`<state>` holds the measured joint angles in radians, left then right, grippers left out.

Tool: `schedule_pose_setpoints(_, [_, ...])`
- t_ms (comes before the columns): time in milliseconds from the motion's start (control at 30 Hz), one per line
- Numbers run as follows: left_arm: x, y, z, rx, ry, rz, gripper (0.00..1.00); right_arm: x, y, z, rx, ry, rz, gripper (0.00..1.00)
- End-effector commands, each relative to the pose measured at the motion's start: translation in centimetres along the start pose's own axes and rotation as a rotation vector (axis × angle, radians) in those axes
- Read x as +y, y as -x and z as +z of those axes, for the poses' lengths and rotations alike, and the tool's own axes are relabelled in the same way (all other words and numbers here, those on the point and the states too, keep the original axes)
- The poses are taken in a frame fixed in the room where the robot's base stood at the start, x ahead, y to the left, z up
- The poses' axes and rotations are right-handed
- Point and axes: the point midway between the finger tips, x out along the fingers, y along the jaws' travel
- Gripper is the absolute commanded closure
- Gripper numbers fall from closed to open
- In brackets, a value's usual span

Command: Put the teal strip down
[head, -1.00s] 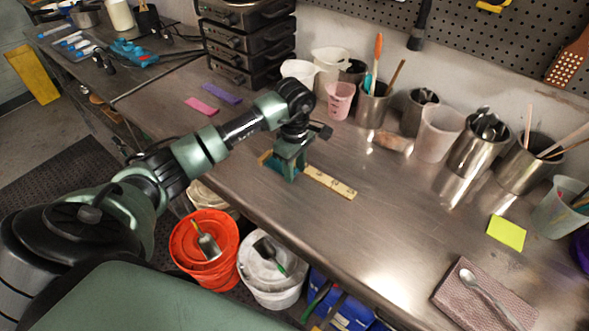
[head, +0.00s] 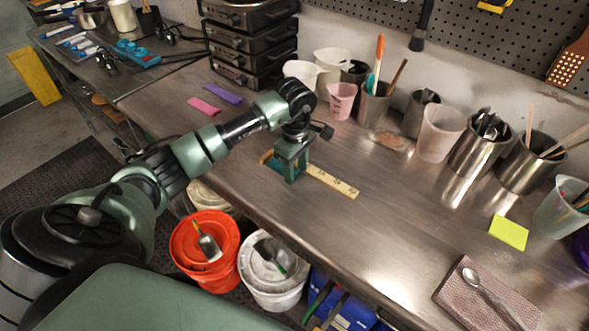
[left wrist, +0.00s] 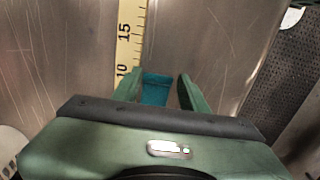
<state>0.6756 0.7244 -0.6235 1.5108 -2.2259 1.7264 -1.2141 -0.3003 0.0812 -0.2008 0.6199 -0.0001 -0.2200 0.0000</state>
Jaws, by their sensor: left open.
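The teal strip (left wrist: 156,90) shows in the left wrist view, between the two fingers of my left gripper (left wrist: 160,92) and beside the yellow ruler (left wrist: 130,40). It appears to lie flat on the metal bench, with its near end hidden by my gripper body. A gap shows between the strip and the right finger; contact with the left finger is unclear. In the head view my left gripper (head: 291,178) points down at the bench by the ruler (head: 332,182), its jaws apart.
A pink strip (head: 204,106) and a purple strip (head: 223,94) lie farther back on the bench (head: 380,230). Cups and metal pots (head: 478,150) line the wall. An orange bucket (head: 196,262) and a white bucket (head: 270,287) stand below the front edge.

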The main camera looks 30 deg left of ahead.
Motion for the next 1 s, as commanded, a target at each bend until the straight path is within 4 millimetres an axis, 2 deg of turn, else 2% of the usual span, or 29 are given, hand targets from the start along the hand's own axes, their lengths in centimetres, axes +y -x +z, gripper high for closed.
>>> schedule_pose_setpoints(33, [-0.8,-1.6,0.5,-0.005,-0.007,-0.028,0.43,0.1,-0.2,0.0,0.0,0.0,0.001,0.64])
schedule_pose_setpoints(167, [-0.8,-0.9,0.6,-0.006,-0.008,-0.027,0.43,0.1,0.5,-0.1,0.0,-0.001,0.001,0.64])
schedule_pose_setpoints(267, [-0.8,0.3,0.6,-0.007,-0.009,-0.029,0.43,0.1,1.7,-0.2,0.0,-0.001,0.001,0.64])
schedule_pose_setpoints(300, [-0.6,0.5,0.5,-0.004,-0.01,-0.023,0.43,0.1,0.6,-0.1,0.001,-0.001,0.001,0.64])
schedule_pose_setpoints(600, [-0.3,7.9,0.2,0.001,-0.007,-0.015,0.43,0.2,-1.5,-0.3,0.006,-0.001,0.003,0.64])
schedule_pose_setpoints(700, [-0.3,9.8,0.2,0.001,-0.005,-0.015,0.43,0.1,-1.9,-0.2,0.005,-0.002,0.002,0.64])
schedule_pose_setpoints(800, [-0.2,11.2,0.2,0.0,-0.006,-0.016,0.43,0.1,-2.1,0.1,0.001,-0.002,0.002,0.64])
schedule_pose_setpoints(1000, [-0.3,12.3,0.2,0.0,-0.004,-0.018,0.43,0.0,-2.2,0.3,-0.001,-0.002,0.0,0.64])
